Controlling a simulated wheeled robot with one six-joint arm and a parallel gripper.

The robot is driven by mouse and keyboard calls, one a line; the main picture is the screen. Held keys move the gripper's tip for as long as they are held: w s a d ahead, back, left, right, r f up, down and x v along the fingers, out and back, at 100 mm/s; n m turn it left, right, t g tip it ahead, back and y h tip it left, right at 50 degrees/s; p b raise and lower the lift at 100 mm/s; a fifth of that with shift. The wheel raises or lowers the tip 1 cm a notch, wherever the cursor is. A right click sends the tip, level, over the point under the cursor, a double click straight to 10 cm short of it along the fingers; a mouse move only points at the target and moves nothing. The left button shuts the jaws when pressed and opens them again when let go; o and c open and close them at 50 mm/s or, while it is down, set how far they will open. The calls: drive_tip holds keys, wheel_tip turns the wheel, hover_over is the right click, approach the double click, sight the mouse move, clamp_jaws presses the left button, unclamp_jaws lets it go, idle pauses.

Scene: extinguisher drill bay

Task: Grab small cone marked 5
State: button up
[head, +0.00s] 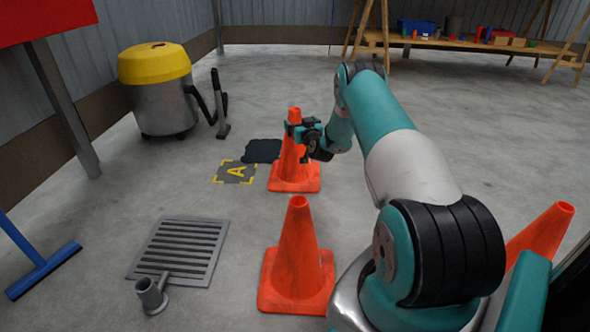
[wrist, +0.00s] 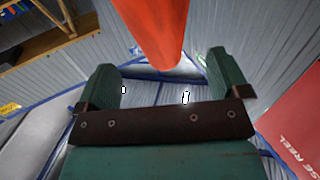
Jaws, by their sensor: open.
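Three orange cones show in the head view: a far cone (head: 294,176), a near cone (head: 297,262) and one at the right edge (head: 541,236), partly hidden by my arm. I can read no number on any of them, so I cannot tell which is marked 5. My gripper (head: 297,142) is open at the upper part of the far cone, which stands upright on the floor. In the wrist view an orange cone (wrist: 152,30) tapers down between the fingertips of my gripper (wrist: 160,62). I cannot tell whether the fingers touch it.
A dark patch (head: 262,150) and a yellow-marked A square (head: 236,172) lie left of the far cone. A floor grate (head: 180,250) and a grey metal fitting (head: 151,294) are nearer. A yellow-topped vacuum (head: 158,95) stands at the back left, a wooden bench (head: 470,43) at the back right.

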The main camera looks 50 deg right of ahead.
sight(297, 121)
drive_tip(key=shift+w+d+f, duration=0.1)
drive_tip(key=shift+w+d, duration=0.2)
drive_tip(key=shift+w, duration=0.2)
drive_tip(key=b+x, duration=0.2)
drive_tip(key=f+b+x, duration=0.1)
drive_tip(key=b+x, duration=0.1)
drive_tip(key=b, duration=0.1)
drive_tip(key=shift+w, duration=0.2)
drive_tip(key=shift+w+d+r, duration=0.2)
drive_tip(key=shift+w+r, duration=0.05)
drive_tip(key=shift+w, duration=0.1)
drive_tip(key=shift+r, duration=0.1)
drive_tip(key=c, duration=1.4)
